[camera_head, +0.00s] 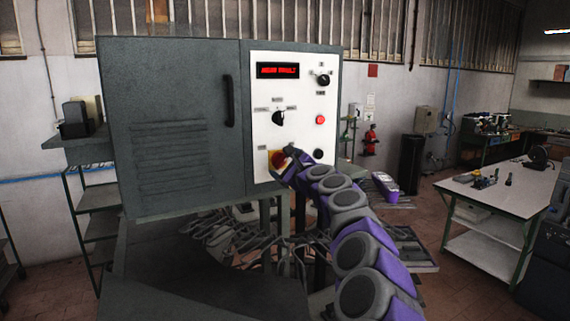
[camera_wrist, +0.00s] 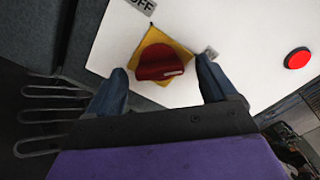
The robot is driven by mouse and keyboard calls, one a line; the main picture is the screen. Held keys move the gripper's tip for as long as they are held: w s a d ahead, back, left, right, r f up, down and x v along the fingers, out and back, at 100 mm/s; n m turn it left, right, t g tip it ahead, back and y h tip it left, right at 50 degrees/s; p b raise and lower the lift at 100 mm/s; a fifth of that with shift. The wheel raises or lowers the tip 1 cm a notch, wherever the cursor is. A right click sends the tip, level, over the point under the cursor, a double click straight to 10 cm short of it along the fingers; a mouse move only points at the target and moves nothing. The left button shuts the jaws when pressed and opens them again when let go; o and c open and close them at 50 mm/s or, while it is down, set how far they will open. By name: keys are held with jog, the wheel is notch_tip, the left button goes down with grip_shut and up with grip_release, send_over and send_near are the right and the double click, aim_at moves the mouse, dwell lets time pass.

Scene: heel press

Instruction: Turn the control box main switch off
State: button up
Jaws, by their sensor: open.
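The control box (camera_head: 180,125) is a grey cabinet with a white panel (camera_head: 262,121) on its right side. The main switch (camera_wrist: 160,62) is a red rotary handle on a yellow square plate, low on the panel. In the head view the main switch (camera_head: 279,160) is partly covered by my gripper (camera_head: 285,158). In the wrist view my gripper (camera_wrist: 160,82) is open, with one finger on each side of the red handle. I cannot tell whether the fingers touch it. An OFF label (camera_wrist: 143,5) shows above the plate.
A red display (camera_head: 278,70) is lit at the panel's top. Black knobs (camera_head: 279,118) and a red button (camera_head: 320,119) sit above and right of the switch. A white-topped bench (camera_head: 490,195) stands to the right, with open floor before it.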

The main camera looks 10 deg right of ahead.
jog(key=shift+a, duration=0.15)
jog(key=shift+c, duration=0.3)
jog(key=shift+a, duration=0.1)
jog(key=shift+c, duration=0.7)
jog(key=c, duration=0.9)
jog(key=shift+o, duration=0.2)
jog(key=shift+f, duration=0.1)
